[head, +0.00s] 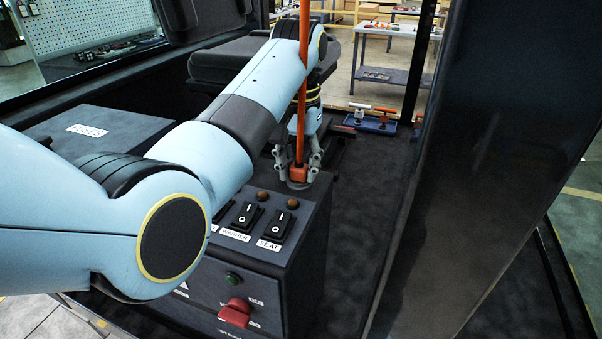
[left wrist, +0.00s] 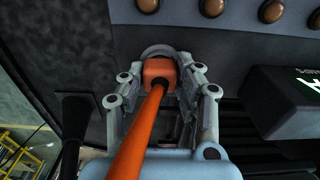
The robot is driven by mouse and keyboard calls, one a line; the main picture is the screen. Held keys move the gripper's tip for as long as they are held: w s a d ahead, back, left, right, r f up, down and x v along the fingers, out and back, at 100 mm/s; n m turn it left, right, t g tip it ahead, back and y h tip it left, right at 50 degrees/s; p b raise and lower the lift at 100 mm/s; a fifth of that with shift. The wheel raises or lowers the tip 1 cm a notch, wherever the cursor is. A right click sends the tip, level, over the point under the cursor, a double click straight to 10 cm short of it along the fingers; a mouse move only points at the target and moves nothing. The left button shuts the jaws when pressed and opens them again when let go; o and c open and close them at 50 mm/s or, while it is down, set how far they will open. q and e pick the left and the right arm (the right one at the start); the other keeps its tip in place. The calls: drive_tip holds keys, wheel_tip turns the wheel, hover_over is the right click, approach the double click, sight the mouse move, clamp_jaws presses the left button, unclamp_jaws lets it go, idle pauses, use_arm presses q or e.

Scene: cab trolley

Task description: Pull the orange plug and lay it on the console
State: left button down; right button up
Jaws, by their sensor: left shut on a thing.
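The orange plug (head: 299,174) is at the far end of the dark console (head: 262,260), at a round grey socket ring (head: 297,185). An orange cable (head: 302,90) rises from it. My left gripper (head: 298,163) points down and is shut on the plug, one finger on each side. In the left wrist view the plug (left wrist: 160,71) sits between the fingers (left wrist: 161,80), in front of the grey ring (left wrist: 157,50). I cannot tell whether the plug is fully seated in the ring. My right gripper is not in view.
The console top carries rocker switches (head: 246,216), brown round buttons (head: 292,203) and a red knob (head: 236,312) on its front. A box labelled FUSES (head: 95,125) lies left. A blue tray (head: 372,124) stands beyond. A dark pillar (head: 450,170) rises right.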

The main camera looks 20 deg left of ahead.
sight(299, 165)
use_arm(q)
drive_tip(key=shift+r, duration=0.1)
drive_tip(key=shift+r, duration=2.9)
drive_tip(key=shift+n, duration=0.3)
